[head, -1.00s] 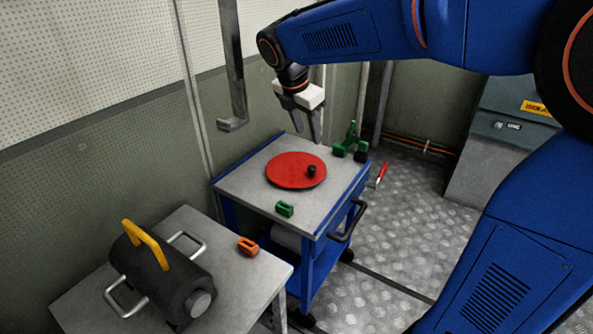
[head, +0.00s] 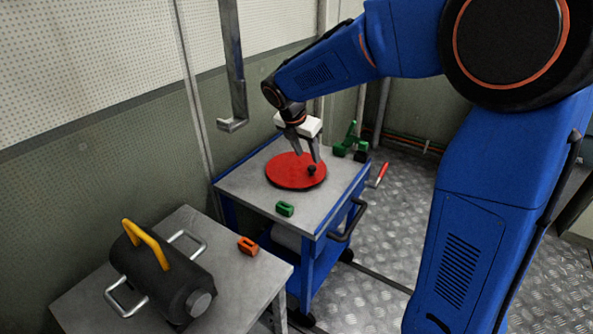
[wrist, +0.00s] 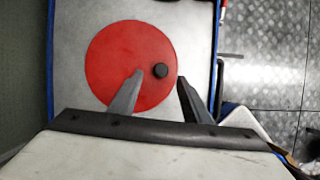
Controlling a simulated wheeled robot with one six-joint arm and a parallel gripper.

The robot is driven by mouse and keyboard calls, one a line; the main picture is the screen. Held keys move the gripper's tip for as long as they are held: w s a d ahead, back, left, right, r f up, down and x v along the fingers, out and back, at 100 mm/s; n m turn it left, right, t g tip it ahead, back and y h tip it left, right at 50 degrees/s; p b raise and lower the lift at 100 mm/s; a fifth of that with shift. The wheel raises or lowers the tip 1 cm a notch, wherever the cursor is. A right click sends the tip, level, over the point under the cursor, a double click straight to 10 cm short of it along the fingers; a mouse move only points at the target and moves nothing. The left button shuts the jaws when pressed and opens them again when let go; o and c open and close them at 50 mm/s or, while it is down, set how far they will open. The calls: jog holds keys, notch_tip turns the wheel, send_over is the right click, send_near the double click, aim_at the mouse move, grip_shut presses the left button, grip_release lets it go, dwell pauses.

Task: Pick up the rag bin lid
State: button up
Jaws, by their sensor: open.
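The rag bin lid (head: 290,172) is a flat red disc with a small black knob (head: 311,170) off its centre, toward the right. It lies on the grey top of a blue trolley. My gripper (head: 308,157) is open and points down above the lid, close to the knob. In the wrist view the lid (wrist: 115,60) lies below the open fingers (wrist: 160,76), and the knob (wrist: 160,70) shows between the fingertips. I cannot tell exactly how high the fingertips are above the lid.
On the trolley top (head: 240,187) are a green block (head: 285,209) and a green object (head: 350,142). A nearer table holds a dark cylinder (head: 160,270) with a yellow handle and an orange block (head: 247,246). A metal bracket (head: 235,90) hangs at the wall.

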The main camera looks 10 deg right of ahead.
aim_at(312, 166)
jog(key=shift+x, duration=3)
jog(key=shift+s, duration=0.15)
grip_shut()
